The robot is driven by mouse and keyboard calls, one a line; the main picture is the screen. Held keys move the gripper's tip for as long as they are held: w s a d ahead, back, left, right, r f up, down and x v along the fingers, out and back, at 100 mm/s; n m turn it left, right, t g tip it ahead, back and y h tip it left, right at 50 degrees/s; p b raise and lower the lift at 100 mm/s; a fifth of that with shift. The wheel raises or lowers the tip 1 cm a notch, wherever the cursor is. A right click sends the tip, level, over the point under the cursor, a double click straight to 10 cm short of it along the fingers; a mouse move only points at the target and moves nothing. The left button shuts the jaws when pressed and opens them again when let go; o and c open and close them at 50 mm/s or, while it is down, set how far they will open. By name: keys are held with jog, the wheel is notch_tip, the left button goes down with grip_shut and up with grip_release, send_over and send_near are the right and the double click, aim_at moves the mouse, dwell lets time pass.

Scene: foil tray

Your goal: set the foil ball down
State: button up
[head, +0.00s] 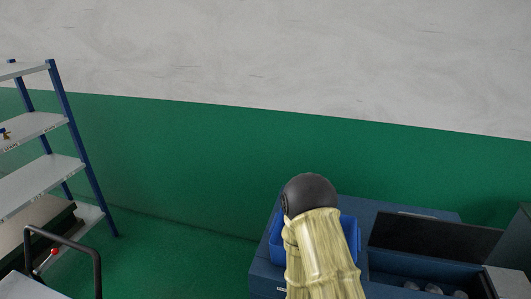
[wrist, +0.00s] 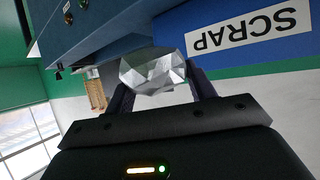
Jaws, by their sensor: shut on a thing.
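The foil ball (wrist: 152,72) is a silvery, faceted lump in the wrist view. My gripper (wrist: 160,84) is shut on it, with one dark finger on each side. In the head view my pale-covered arm hides both the gripper and the ball. A blue bin (head: 351,238) shows partly behind my arm, on a dark blue cabinet (head: 264,279). In the wrist view a blue surface with a white SCRAP label (wrist: 248,28) lies close to the ball; I cannot tell whether they touch.
Right of my arm, a dark open compartment (head: 398,263) holds several grey lumps (head: 433,289). A raised dark panel (head: 435,238) stands behind it. A shelf rack (head: 40,125) and a black handle (head: 65,240) are at the left. Green floor lies between.

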jog(key=w+a+f+n+t+y, duration=0.3)
jog(key=w+a+n+y, duration=0.1)
jog(key=n+y, duration=0.4)
jog(key=shift+w+a+f, duration=0.2)
jog(key=shift+w+a, duration=0.15)
jog(key=shift+w, duration=0.05)
notch_tip(320, 180, down, 3)
jog(key=b, duration=0.3)
